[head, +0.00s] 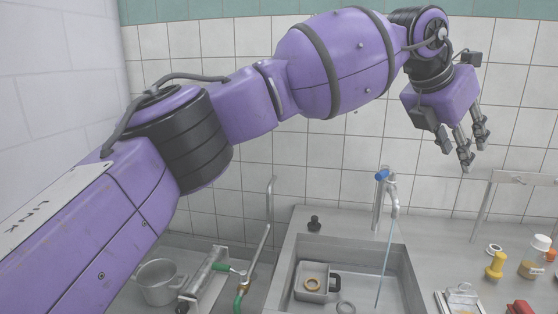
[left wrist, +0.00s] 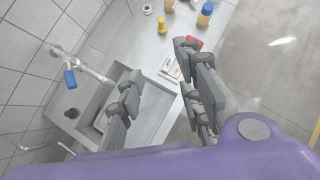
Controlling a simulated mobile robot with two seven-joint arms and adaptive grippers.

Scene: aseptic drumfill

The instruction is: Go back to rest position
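My left arm, purple with black joints, reaches across the head view from lower left to upper right. My left gripper (head: 464,152) is at its end, high above the right part of the steel counter, with its grey fingers pointing down. In the left wrist view the gripper (left wrist: 160,75) has its fingers spread wide apart, with nothing between them. It touches nothing that I can see. My right gripper shows in neither view.
Below are a sink (head: 366,258) with a small metal container (head: 313,288), a blue-handled tap (head: 382,176), and a pot (head: 158,282). At right stand a yellow object (head: 495,266), an amber bottle (head: 534,258) and a red object (head: 519,308). A tiled wall (head: 250,190) is behind.

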